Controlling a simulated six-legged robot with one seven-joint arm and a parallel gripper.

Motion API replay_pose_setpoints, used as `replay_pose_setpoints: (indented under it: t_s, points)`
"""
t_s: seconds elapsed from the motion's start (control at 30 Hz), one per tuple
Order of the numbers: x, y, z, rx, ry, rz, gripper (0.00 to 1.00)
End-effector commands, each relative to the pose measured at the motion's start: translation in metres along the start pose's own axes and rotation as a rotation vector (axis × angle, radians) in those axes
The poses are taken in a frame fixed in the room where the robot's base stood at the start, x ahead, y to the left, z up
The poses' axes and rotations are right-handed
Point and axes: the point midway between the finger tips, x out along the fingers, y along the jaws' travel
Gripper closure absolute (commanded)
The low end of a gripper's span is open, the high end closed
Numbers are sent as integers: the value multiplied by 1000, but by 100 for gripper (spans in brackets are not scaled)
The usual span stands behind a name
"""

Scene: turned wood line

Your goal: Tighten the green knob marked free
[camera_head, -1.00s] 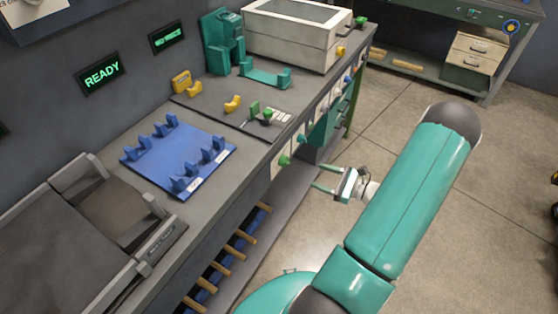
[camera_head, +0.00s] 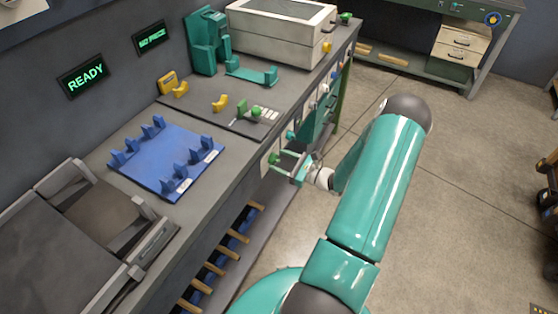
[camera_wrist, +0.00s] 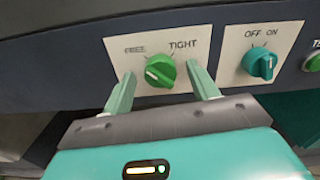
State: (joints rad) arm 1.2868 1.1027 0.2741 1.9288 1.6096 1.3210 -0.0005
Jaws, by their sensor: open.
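The green knob (camera_wrist: 160,71) sits on a white plate (camera_wrist: 150,46) marked FREE on the left and TIGHT on the right. Its pale pointer line points to the lower left. My gripper (camera_wrist: 163,85) is open in the wrist view, with one finger on each side of the knob and a gap to each. In the head view the knob (camera_head: 274,158) shows on the bench's front face, and my gripper (camera_head: 282,163) is right at it.
A teal knob (camera_wrist: 260,63) marked OFF and ON is just right of the green one, with another green control (camera_wrist: 312,62) at the right edge. Above is the bench top with a blue fixture (camera_head: 165,162). A lower shelf holds wooden sticks (camera_head: 225,246).

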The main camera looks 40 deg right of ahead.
Motion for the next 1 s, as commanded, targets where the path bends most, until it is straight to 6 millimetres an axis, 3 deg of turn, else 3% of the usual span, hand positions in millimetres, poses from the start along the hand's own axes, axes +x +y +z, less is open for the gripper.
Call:
replay_pose_setpoints:
  t_s: [0.1, 0.4, 0.63, 1.0]
  points:
    - [10, 0, 0, -1, 0, 1, 41]
    - [11, 0, 0, -1, 0, 0, 43]
    - [11, 0, 0, 0, 0, 0, 86]
    - [11, 0, 0, 47, 0, 0, 86]
